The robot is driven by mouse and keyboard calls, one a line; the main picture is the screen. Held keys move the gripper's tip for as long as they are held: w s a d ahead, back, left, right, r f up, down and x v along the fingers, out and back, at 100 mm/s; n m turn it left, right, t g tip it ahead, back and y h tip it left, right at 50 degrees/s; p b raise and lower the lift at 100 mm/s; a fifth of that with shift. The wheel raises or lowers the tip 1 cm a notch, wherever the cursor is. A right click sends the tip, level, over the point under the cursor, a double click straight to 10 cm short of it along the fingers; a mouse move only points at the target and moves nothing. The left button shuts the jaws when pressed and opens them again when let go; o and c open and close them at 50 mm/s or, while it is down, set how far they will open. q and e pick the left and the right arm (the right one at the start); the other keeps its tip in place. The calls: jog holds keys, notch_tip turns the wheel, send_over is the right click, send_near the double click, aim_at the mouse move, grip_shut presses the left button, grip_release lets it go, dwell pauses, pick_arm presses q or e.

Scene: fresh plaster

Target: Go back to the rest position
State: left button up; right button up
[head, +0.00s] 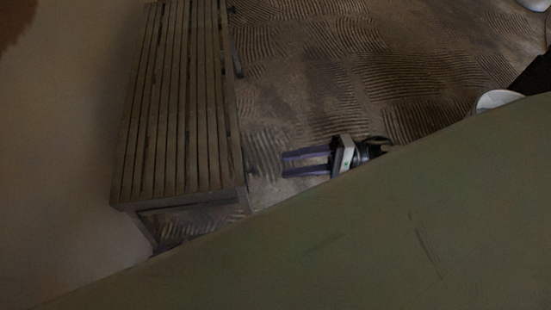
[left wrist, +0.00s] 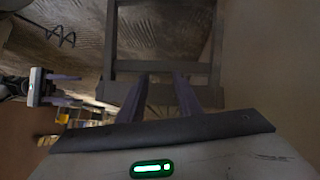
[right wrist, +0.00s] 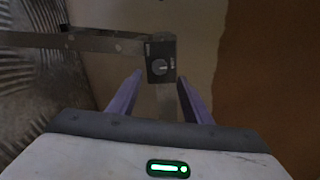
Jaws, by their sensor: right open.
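My left gripper (left wrist: 160,77) is open, with its purple fingers apart and nothing seen between them. A dark frame stands beyond it in the left wrist view. My right gripper (right wrist: 159,76) is open and empty, in front of a dark metal bar with a square bracket (right wrist: 160,60). In the head view, one gripper of mine (head: 284,164) points left towards a slatted bench (head: 175,100), with a gap between them. The other is hidden there. Another gripper of mine (left wrist: 65,77) shows at the left of the left wrist view.
A large green surface (head: 350,245) covers the lower right of the head view and hides what is below it. A white round object (head: 498,99) shows at its edge. The ridged brown floor (head: 320,50) is mostly clear right of the bench.

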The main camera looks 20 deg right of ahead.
jog(key=shift+v, duration=1.2)
